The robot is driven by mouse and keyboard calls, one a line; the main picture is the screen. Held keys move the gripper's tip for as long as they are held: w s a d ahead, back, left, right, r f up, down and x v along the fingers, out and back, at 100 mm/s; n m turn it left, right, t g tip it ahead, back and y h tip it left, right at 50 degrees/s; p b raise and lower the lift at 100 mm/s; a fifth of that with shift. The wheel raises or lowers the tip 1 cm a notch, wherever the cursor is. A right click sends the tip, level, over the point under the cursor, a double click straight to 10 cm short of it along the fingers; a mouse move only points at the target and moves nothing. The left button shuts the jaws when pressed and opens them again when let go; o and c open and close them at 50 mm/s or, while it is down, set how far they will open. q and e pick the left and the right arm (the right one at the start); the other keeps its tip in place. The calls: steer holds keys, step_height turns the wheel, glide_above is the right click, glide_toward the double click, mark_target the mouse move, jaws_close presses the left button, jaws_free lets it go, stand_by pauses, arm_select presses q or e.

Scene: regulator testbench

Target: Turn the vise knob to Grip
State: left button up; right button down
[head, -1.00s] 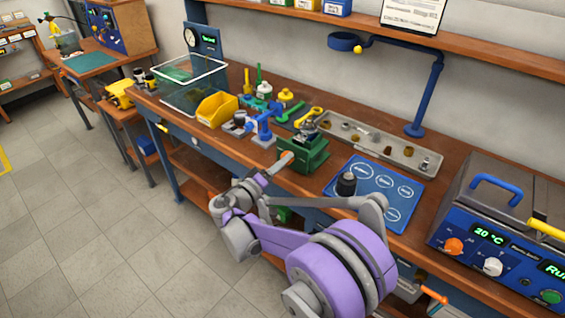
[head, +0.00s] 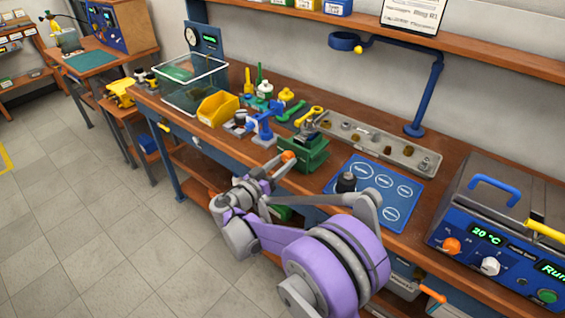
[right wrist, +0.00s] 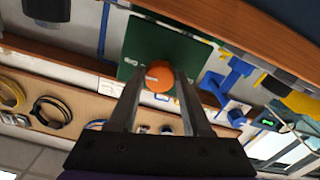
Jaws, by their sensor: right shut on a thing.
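The green vise (head: 313,152) stands at the front edge of the workbench. Its round orange knob (head: 288,156) faces the front. My right gripper (head: 281,164) reaches up to it from below and in front, its two fingers on either side of the knob. In the right wrist view the orange knob (right wrist: 159,77) sits between the fingertips, with a small pale mark on its face and the vise's green body (right wrist: 165,42) behind it. The gripper is shut on the knob. Any lettering near the knob is too small to read. My left gripper is not in view.
A blue stand (head: 263,128) is just left of the vise. A yellow bin (head: 217,109) and a clear tank (head: 192,86) are farther left. A long grey tray (head: 375,145) lies behind. A blue mat (head: 400,212) with a black object (head: 346,182) is to the right.

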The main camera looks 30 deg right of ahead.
steer(key=shift+m, duration=0.4)
steer(key=shift+c, duration=1.7)
jaws_free()
steer(key=v, duration=1.1)
steer(key=shift+w, duration=0.1)
